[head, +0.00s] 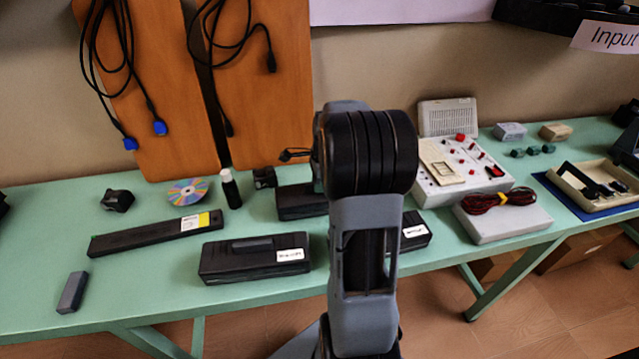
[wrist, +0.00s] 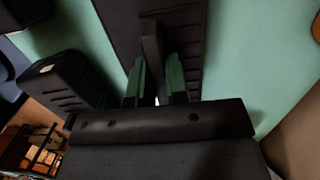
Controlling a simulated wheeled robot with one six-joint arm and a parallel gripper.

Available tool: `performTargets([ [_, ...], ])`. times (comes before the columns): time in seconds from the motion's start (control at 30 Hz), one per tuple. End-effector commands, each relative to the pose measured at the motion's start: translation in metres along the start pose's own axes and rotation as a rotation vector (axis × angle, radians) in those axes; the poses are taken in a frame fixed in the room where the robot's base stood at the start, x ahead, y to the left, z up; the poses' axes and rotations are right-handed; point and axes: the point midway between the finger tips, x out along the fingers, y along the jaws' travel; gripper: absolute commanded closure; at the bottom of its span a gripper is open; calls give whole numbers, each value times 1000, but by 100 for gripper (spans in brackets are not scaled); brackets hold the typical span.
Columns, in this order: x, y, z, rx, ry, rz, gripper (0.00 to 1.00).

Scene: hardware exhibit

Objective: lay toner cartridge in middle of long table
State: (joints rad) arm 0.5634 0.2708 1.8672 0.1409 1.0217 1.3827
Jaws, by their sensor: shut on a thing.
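In the wrist view, my gripper (wrist: 155,76) has its two green fingers on either side of a raised ridge on a black toner cartridge (wrist: 186,28), shut on it. The cartridge lies over the green table top; I cannot tell whether it touches it. In the head view, my arm hides the gripper. Black cartridges show partly on either side of the arm, one at left (head: 298,203) and one with a white label at right (head: 414,233); I cannot tell which is held. The long green table (head: 150,285) runs across the view.
A black cartridge with a white label (head: 230,265) and a long one with a yellow label (head: 140,238) lie to the left. A disc (head: 188,192), bottle (head: 230,190) and grey block (head: 72,292) stand nearby. A grey device (head: 510,222) with cable is at right.

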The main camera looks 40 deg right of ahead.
Motion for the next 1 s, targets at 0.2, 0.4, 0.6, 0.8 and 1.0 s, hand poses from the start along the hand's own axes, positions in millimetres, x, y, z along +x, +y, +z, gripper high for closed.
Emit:
performTargets([
  [0.2, 3, 0, 0, 0, 0, -2, 100],
  [0.4, 3, 0, 0, 0, 0, 1, 66],
  [0.6, 3, 0, 0, 0, 0, 0, 60],
  [0.8, -4, 0, 0, 0, 0, -2, 60],
  [1.0, -36, -1, 0, 0, 1, -6, 60],
])
